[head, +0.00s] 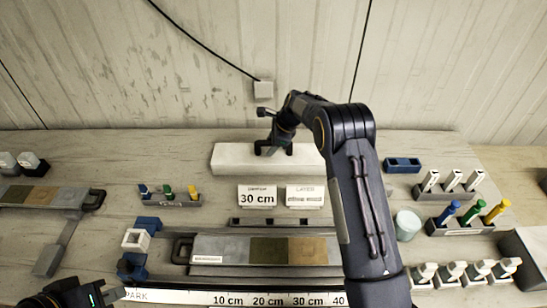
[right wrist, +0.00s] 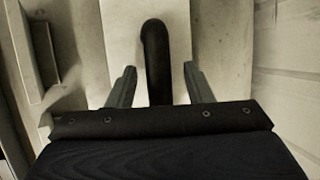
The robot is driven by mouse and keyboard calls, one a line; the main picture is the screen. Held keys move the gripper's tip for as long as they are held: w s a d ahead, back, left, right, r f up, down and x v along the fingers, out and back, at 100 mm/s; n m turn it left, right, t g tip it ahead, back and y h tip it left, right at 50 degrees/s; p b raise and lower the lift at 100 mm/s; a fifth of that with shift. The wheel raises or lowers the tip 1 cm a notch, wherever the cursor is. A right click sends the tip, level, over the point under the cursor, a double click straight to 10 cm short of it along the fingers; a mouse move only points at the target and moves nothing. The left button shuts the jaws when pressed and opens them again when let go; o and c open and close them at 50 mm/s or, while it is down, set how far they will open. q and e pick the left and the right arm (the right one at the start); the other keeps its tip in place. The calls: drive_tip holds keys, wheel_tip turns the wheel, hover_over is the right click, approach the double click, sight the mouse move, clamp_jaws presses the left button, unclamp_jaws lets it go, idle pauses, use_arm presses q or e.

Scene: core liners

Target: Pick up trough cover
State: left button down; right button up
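The trough cover appears to be the long white block (head: 232,160) at the back of the table, with a dark handle on top. It also shows in the right wrist view (right wrist: 185,22) as a pale strip. My right gripper (head: 273,146) is at the handle. In the right wrist view the black handle (right wrist: 156,55) stands between the two fingers of my right gripper (right wrist: 160,85), with a gap on each side, so it is open.
A trough with grey, olive and brown core sections (head: 225,248) lies at the front middle, behind a ruler strip (head: 190,297). Signs (head: 257,197) stand between it and the white block. Racks of markers (head: 460,228) and bottles stand at the right. A pale cup (head: 407,225) is near my right arm.

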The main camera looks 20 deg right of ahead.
clamp_jaws()
drive_tip(key=shift+r, duration=0.1)
